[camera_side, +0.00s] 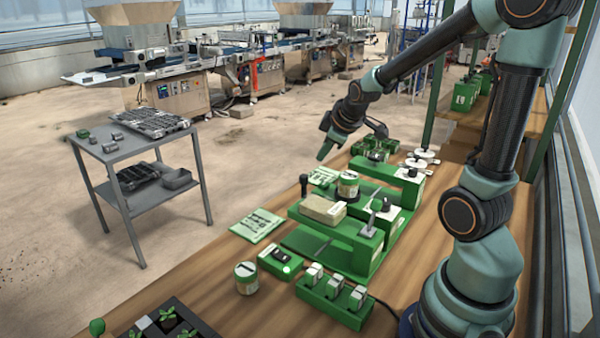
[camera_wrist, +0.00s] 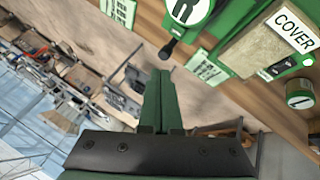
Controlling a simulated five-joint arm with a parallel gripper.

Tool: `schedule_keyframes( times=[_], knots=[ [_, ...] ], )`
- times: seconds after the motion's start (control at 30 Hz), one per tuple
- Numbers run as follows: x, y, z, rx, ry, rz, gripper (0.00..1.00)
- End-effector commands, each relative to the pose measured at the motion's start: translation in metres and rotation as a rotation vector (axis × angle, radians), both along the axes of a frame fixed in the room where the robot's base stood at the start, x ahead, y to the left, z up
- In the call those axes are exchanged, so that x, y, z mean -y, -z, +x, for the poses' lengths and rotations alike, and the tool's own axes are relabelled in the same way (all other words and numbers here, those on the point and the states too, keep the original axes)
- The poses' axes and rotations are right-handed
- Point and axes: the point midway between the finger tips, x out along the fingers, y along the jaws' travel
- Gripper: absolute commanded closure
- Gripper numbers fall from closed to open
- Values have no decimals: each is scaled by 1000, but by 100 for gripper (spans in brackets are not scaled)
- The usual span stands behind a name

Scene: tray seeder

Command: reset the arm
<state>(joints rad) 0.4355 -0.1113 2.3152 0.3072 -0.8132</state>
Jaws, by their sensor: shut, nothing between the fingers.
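My gripper (camera_side: 323,154) is at the upper middle of the side view, raised over the far edge of the wooden bench. Its green fingers point down and lie together, with nothing between them. In the wrist view the two fingers (camera_wrist: 158,92) stand side by side, touching, above a dark bracket. My arm reaches over the bench from its base at the right. No object touches the fingers in either view.
The bench (camera_side: 160,288) holds a green seeder fixture with a tan block (camera_side: 322,209), also marked COVER in the wrist view (camera_wrist: 250,52). Nearby are a round jar (camera_side: 246,278), a green rack (camera_side: 333,303) and seedling tray. A grey cart (camera_side: 126,148) stands left, with open floor between.

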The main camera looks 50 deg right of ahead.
Motion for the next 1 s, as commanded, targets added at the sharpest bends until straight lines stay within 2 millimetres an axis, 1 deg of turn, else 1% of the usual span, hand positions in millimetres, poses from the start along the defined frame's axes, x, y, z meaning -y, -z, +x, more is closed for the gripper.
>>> schedule_keyframes(
  times=[0.03, 0.07, 0.1, 0.17, 0.2, 0.3, 0.4, 0.43, 0.5, 0.63, 0.73, 1.0],
  knots=[
    [-17, -9, -1, 12, 5, 28, 100],
    [-28, -14, -3, 16, 15, 52, 100],
    [-44, -21, -7, 21, 30, 87, 100],
    [-68, -31, -15, 24, 59, 146, 100],
    [-85, -36, -23, 21, 78, 185, 100],
    [-121, -48, -43, 12, 129, 276, 100],
    [-148, -55, -64, -2, 178, 350, 100],
    [-154, -56, -70, -6, 191, 368, 100],
    [-165, -58, -81, -18, 218, 401, 100],
    [-176, -59, -93, -31, 252, 436, 100],
    [-178, -59, -96, -35, 261, 445, 100],
    [-177, -59, -96, -35, 262, 444, 100]
  ],
)
